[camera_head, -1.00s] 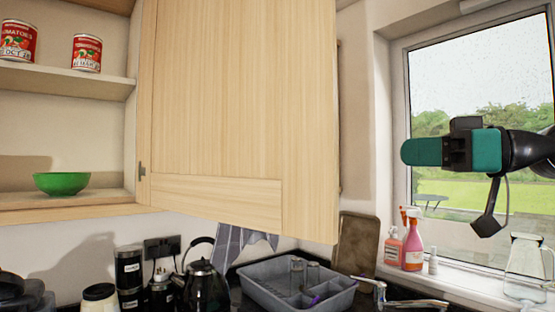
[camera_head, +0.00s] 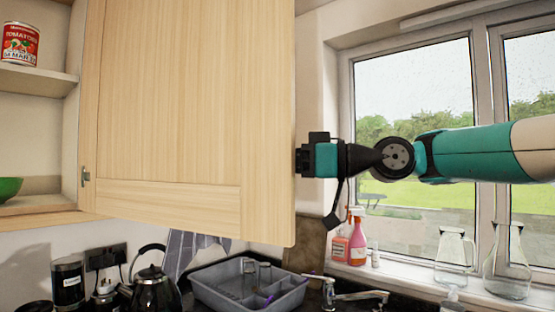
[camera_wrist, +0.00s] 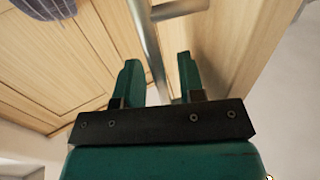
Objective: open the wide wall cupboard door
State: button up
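The wide wall cupboard door (camera_head: 185,110), light wood, stands swung out from the wall cupboard. A hinge shows on its left edge, with open shelves to the left. My gripper (camera_head: 304,160) is at the door's right edge in the head view, and its fingertips are hidden behind the door. In the wrist view my gripper (camera_wrist: 160,66) has its two green fingers apart. A metal bar handle (camera_wrist: 148,40) on the wood runs down into the space between the fingers, closer to the left finger. I cannot tell whether they touch.
A tomato can (camera_head: 20,43) and a green bowl (camera_head: 9,189) sit on the shelves. Below are a kettle (camera_head: 155,290), a grey dish rack (camera_head: 215,287) and a tap (camera_head: 350,296). Spray bottles (camera_head: 357,240) and glass jugs (camera_head: 507,265) stand on the window sill.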

jog(key=shift+a, duration=0.1)
grip_shut()
jog(key=s+a+t+b, duration=0.1)
jog(key=s+a+b, duration=0.1)
jog(key=s+b, duration=0.2)
jog(key=s+a+m+b, duration=0.1)
jog(key=s+a+b, duration=0.2)
jog(key=s, duration=0.4)
jog(key=shift+s+a+t+b, duration=0.2)
jog(key=shift+t+b, duration=0.2)
jog(key=shift+b, duration=0.2)
grip_release()
jog(key=shift+d, duration=0.1)
